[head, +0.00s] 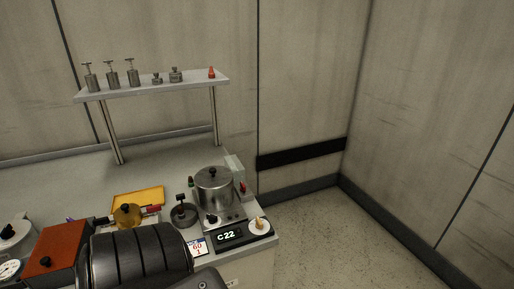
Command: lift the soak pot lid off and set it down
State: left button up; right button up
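The soak pot (213,194) is a shiny metal pot standing on a small hot-plate unit near the bench's right end. Neither of my grippers is in view.
A small dark round dish (184,216) stands left of the pot. A display reading C 22 (228,236) is in front. A yellow tray (140,196), an amber pot (127,215) and an orange box (57,246) lie left. A shelf (140,90) stands behind. Bare bench (60,185) lies at left.

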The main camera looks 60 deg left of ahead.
aim_at(213, 181)
jog(key=i, duration=1)
jog(key=u, duration=1.4)
